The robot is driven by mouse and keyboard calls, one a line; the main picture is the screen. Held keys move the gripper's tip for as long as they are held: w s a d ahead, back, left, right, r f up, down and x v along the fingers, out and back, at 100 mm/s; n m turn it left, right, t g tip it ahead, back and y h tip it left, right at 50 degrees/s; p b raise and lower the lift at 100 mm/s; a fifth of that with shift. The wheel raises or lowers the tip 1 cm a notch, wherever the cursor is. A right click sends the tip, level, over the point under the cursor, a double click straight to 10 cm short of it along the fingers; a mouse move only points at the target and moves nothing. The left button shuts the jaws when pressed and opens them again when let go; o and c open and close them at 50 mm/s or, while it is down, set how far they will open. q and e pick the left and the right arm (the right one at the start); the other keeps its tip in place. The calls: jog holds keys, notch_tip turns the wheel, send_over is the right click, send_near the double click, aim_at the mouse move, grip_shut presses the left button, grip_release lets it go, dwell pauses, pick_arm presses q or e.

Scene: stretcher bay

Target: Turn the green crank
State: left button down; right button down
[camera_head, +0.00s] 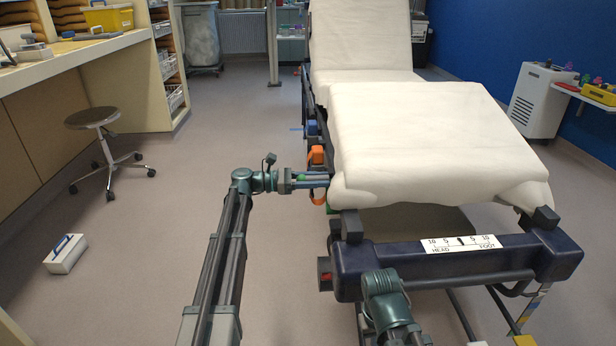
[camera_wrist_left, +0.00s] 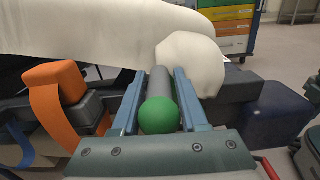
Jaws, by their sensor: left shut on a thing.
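The green crank's round green knob (camera_wrist_left: 160,115) sits between the two blue fingers of my left gripper (camera_wrist_left: 158,98) in the left wrist view. A grey bar (camera_wrist_left: 160,84) runs on from the knob between the fingers. In the head view my left gripper (camera_head: 315,180) reaches in level from the left, at the side of the stretcher (camera_head: 430,130) near its foot end.
An orange strap (camera_head: 317,155) is close beyond my left gripper on the stretcher's side. A dark blue end bar (camera_head: 460,262) with a HEAD/FOOT scale (camera_head: 458,245) crosses in front. A stool (camera_head: 105,150) and a white box (camera_head: 66,253) stand left; the floor between is clear.

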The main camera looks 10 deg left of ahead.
pick_arm(q)
jog(key=shift+s+d+r+m+p, duration=0.15)
jog(key=shift+s+d+r+m, duration=0.05)
jog(key=shift+s+m, duration=0.6)
jog(key=shift+s+d+r+m+p, duration=0.2)
jog(key=shift+s+d+m, duration=0.05)
jog(key=shift+s+m, duration=0.55)
jog(key=shift+s+d+r+m+p, duration=0.2)
jog(key=shift+s+m, duration=0.45)
jog(key=shift+m, duration=0.25)
jog(key=shift+s, duration=0.15)
jog(key=c, duration=0.6)
grip_release()
jog(key=v, duration=1.3)
jog(key=shift+a, duration=0.4)
